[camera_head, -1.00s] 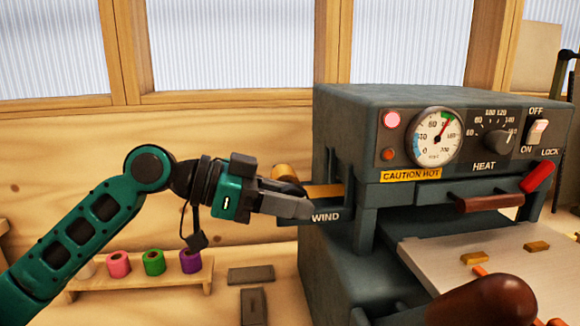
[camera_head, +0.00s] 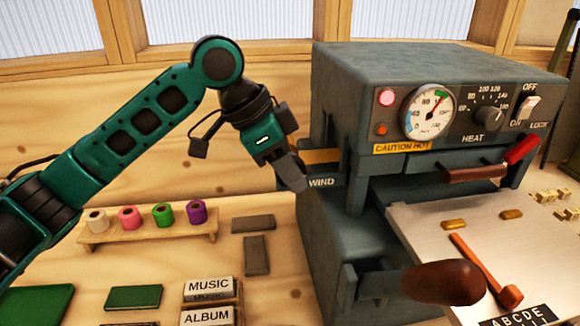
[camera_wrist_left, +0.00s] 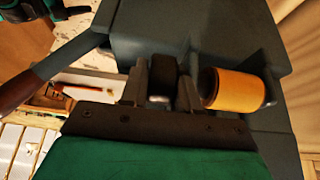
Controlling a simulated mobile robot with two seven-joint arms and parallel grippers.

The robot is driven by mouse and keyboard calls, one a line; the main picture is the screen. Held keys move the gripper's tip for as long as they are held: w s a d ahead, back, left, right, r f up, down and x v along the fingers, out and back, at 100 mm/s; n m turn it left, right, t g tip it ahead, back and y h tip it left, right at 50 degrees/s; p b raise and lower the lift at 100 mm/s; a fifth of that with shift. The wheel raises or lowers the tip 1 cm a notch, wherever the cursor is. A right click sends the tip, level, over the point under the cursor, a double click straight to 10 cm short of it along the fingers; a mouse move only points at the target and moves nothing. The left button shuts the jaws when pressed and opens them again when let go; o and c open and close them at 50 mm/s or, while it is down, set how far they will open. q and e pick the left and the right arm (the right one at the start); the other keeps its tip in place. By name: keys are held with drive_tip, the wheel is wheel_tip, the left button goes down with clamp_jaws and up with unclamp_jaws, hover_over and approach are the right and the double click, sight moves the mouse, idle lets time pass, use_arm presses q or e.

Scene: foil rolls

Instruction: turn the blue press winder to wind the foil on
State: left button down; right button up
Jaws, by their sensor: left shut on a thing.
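The blue-grey press (camera_head: 400,75) stands at the right, with the label WIND on its left side. My left gripper (camera_head: 291,172) is at that side, beside the label, pointing down and to the right. In the left wrist view its two fingers are shut on the dark winder knob (camera_wrist_left: 163,75), one finger on each side. A gold foil roll (camera_wrist_left: 238,90) sits on the press just right of the fingers. In the head view the gold foil strip (camera_head: 322,156) shows behind the gripper, and the knob is hidden by the fingers.
A wooden rack (camera_head: 150,232) with several coloured foil rolls stands at the left. Dark blocks (camera_head: 256,255) lie between rack and press. A brown-handled lever (camera_head: 445,283) sticks out at the front. The dial, the heat knob and the CAUTION HOT label (camera_head: 402,147) are on the press front.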

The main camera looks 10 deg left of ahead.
use_arm(q)
drive_tip(key=shift+y, duration=0.4)
drive_tip(key=c, duration=0.9)
unclamp_jaws()
drive_tip(key=shift+r, duration=0.1)
drive_tip(key=v, duration=1.2)
drive_tip(key=shift+a+r, duration=0.2)
drive_tip(key=shift+r, duration=0.15)
